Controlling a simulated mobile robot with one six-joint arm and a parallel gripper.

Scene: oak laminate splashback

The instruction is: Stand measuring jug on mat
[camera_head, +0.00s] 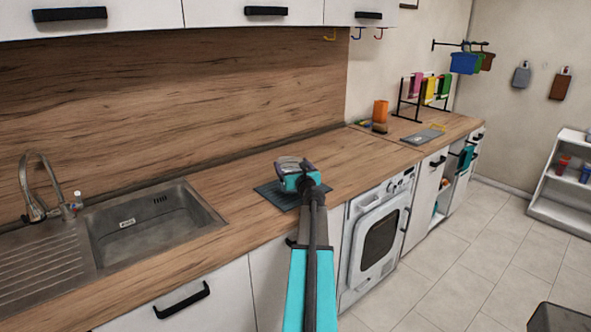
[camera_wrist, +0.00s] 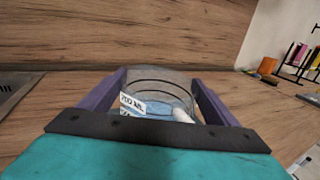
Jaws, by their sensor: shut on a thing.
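The measuring jug (camera_wrist: 160,88) is clear, with dark rings and a white label reading 700 ML, and it shows between my fingers in the wrist view. My gripper (camera_wrist: 160,100) is shut on it, one purple finger on each side. In the head view my gripper (camera_head: 293,170) is over the dark mat (camera_head: 270,192) on the wooden worktop, and hides most of the jug. The mat's left and front edges show around my gripper. I cannot tell whether the jug's base touches the mat.
A steel sink (camera_head: 145,225) with a tap lies left of the mat. A washing machine (camera_head: 378,235) stands under the worktop to the right. An orange container (camera_head: 380,112), a rack (camera_head: 425,92) and a grey flat item (camera_head: 422,136) are farther right. The worktop between is clear.

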